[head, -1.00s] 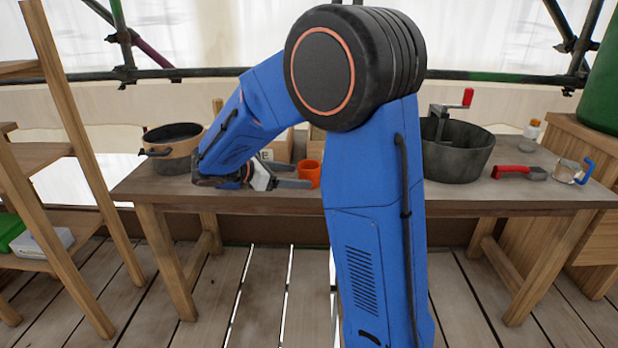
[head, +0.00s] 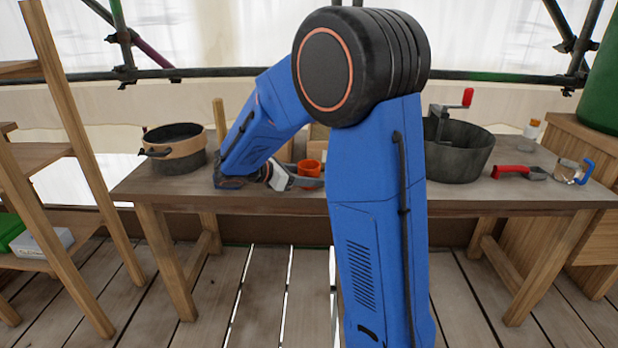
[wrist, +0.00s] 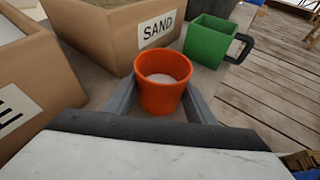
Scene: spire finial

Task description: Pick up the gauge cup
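The orange cup (head: 309,167), which I take to be the gauge cup, stands upright on the wooden table (head: 270,203). In the wrist view the orange cup (wrist: 161,96) has a pale, whitish inside. My gripper (wrist: 161,92) is low at the table, with one grey finger on each side of the cup. The fingers are open around it; I cannot tell whether either touches it. In the head view my gripper (head: 306,181) reaches the cup from the left, and one finger passes in front of its lower part.
A box marked SAND (wrist: 125,30) stands close behind the cup, with another box (wrist: 30,85) at left. A green mug (wrist: 210,40) stands to the right. A dark pot (head: 175,150), a large grey tub (head: 460,155), a red-handled tool (head: 512,172) and a blue-handled cup (head: 570,171) are on the table.

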